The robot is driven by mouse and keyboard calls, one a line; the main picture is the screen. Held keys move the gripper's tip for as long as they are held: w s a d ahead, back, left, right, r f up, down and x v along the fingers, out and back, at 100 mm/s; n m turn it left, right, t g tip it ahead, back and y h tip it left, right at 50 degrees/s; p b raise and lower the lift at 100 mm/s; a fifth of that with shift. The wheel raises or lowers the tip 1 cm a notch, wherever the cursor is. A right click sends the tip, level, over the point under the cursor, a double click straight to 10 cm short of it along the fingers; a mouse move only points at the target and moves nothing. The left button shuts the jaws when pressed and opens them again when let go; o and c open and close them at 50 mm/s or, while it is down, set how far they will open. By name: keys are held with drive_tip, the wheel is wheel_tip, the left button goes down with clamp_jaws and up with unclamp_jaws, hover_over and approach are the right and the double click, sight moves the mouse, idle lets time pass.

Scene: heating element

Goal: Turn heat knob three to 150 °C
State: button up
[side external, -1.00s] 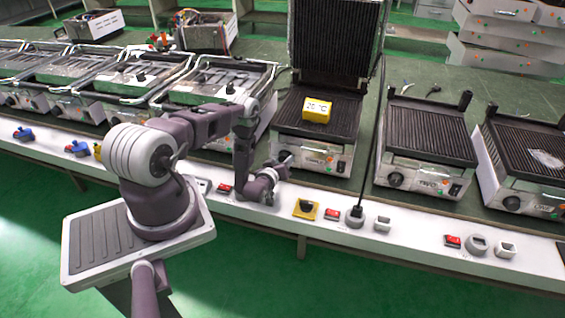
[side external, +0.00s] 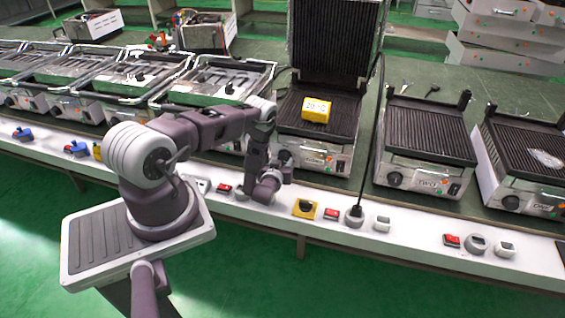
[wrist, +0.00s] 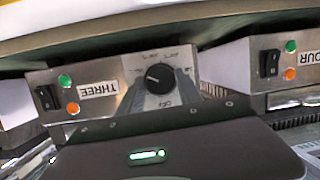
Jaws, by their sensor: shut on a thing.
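Heat knob three (wrist: 160,78) is a black dial with a pointer on the steel front of the grill labelled THREE, seen upside down in the wrist view. My gripper (wrist: 160,92) is shut on it, with grey fingers around the dial. A yellow temperature display (side external: 316,109) sits on that grill's ribbed plate. It appears to read about 20 °C, but the digits are small.
Grill three's ribbed lid (side external: 334,45) stands open. A black cable (side external: 371,130) runs down past its right side to a socket. Grill two (side external: 425,178) stands to the right. A yellow-based switch (side external: 305,208) and red switches line the white ledge (side external: 400,245) below.

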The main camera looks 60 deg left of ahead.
drive_tip(key=o, duration=1.4)
drive_tip(key=shift+c, duration=0.2)
